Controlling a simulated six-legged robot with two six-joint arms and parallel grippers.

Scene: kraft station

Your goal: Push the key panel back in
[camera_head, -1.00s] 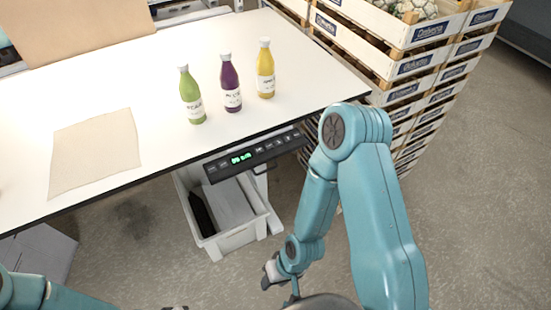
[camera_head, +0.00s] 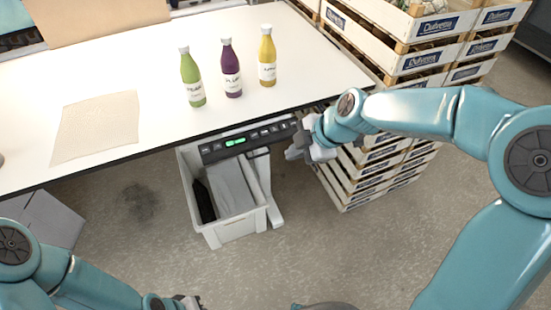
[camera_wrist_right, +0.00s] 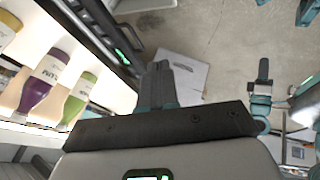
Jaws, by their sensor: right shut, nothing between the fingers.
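The key panel (camera_head: 222,146) is a black strip with a lit green display and a row of keys, jutting out below the front edge of the table. In the right wrist view the panel (camera_wrist_right: 104,25) runs along the upper left. My right gripper (camera_head: 292,152) is at the panel's right end, its fingers shut and empty. I cannot tell whether it touches the panel. In the wrist view its closed fingers (camera_wrist_right: 162,85) point past the panel's side. My left gripper (camera_head: 186,301) is partly cut off at the bottom edge, away from the panel.
A white table (camera_head: 150,85) carries green (camera_head: 192,80), purple (camera_head: 231,72) and yellow (camera_head: 267,60) bottles and a beige sheet (camera_head: 95,127). A pale bin (camera_head: 235,230) stands below the panel. Stacked crates (camera_head: 375,170) rise to the right. The floor in front is open.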

